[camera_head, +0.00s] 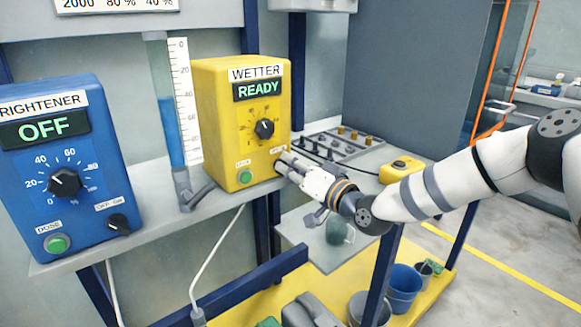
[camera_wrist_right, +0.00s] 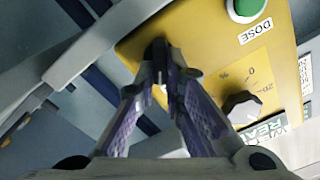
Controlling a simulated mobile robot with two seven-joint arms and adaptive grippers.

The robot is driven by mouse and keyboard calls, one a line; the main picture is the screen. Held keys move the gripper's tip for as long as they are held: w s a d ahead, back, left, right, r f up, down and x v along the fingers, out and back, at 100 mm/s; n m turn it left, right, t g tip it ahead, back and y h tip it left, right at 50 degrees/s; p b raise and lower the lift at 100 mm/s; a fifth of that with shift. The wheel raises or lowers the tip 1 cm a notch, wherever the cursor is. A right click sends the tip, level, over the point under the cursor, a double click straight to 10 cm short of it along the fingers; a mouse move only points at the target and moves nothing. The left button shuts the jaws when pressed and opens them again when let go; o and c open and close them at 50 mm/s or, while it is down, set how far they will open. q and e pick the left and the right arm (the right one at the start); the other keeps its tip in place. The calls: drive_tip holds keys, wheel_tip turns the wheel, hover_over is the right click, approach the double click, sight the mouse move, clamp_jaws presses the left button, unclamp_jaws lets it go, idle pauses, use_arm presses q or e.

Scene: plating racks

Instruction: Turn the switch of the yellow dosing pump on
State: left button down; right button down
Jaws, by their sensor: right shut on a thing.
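The yellow dosing pump (camera_head: 212,115) stands on the shelf, labelled WETTER, and its display (camera_head: 258,89) reads READY in green. It has a black dial (camera_head: 264,129) and a green DOSE button (camera_head: 245,177). My right gripper (camera_head: 283,163) is at the lower right of the pump's front face, where the switch sits, and is shut on it. In the right wrist view the fingertips (camera_wrist_right: 162,66) meet against the yellow face, near the dial (camera_wrist_right: 243,107) and green button (camera_wrist_right: 244,7). My left gripper is not in view.
A blue pump (camera_head: 100,120) labelled BRIGHTENER stands to the left, its display reading OFF. A clear tube with blue liquid (camera_head: 171,125) stands between the pumps. A tray with small parts (camera_head: 335,148) and a yellow box (camera_head: 401,168) lie to the right.

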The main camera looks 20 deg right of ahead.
idle(0.4)
drive_tip(key=c, duration=1.7)
unclamp_jaws()
drive_tip(key=v, duration=1.2)
